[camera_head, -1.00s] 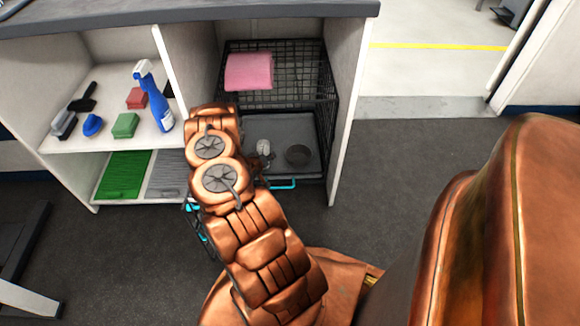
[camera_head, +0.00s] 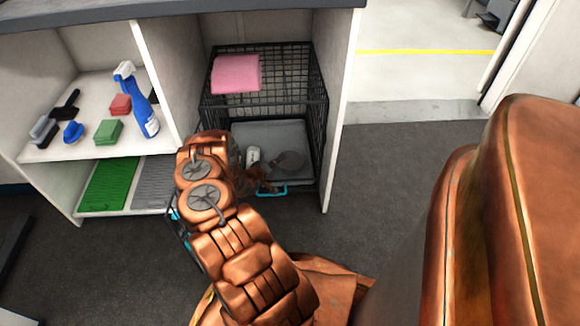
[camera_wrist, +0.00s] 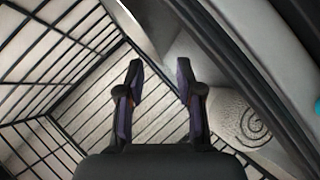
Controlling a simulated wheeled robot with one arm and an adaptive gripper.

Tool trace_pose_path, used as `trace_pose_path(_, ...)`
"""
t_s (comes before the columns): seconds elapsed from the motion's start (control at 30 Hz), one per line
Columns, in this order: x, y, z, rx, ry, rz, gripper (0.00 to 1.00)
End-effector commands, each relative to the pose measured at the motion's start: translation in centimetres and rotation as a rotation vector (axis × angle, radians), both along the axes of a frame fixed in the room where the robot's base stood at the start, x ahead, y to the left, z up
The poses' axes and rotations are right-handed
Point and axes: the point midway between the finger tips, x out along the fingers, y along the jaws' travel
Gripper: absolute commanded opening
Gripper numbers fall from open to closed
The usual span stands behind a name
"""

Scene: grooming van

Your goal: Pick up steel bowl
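I cannot make out the bowl in the wrist view.
A whitish roll-like thing with a spiral end (camera_wrist: 240,122) is right of my fingers. A pink towel (camera_head: 236,73) lies on the crate. White shelves (camera_head: 60,150) at left hold a blue spray bottle (camera_head: 143,110) and brushes. Floor right of the cabinet is clear.

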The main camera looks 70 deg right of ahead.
Motion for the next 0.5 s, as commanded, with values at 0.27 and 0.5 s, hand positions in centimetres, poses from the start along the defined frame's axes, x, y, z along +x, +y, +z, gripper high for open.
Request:
trace_pose_path(0.27, -0.3, -1.8, -1.1, 0.001, 0.000, 0.000, 0.36)
trace_pose_path(0.5, -0.2, -1.8, -1.0, 0.002, 0.000, 0.000, 0.27)
